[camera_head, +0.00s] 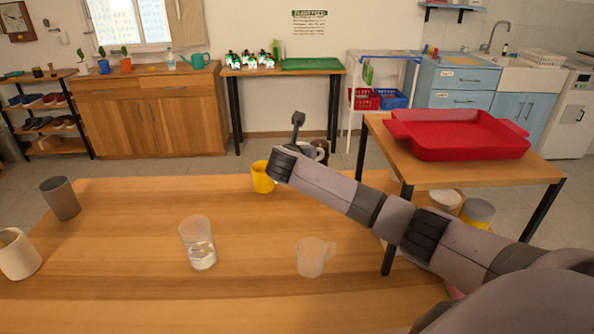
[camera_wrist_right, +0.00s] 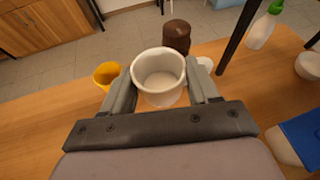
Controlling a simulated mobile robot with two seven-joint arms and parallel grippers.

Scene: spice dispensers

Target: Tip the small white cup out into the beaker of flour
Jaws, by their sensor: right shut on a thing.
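My right gripper (camera_wrist_right: 160,82) is shut on the small white cup (camera_wrist_right: 158,92), with a finger on each side of it. In the wrist view I look down into the cup; its inside looks pale, and I cannot tell how full it is. In the head view my right gripper (camera_head: 298,124) is above the far edge of the table, and my arm mostly hides the cup. The clear beaker (camera_head: 198,235) stands upright on the table with white flour in its bottom, well to the left of and nearer than my gripper. My left gripper is not in view.
A yellow cup (camera_head: 262,177) and a dark brown jar (camera_wrist_right: 176,36) stand near the held cup. A clear mug (camera_head: 311,258) is right of the beaker. A grey tumbler (camera_head: 61,199) and a cream mug (camera_head: 17,254) are at left. A red tray (camera_head: 460,145) sits on a side table.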

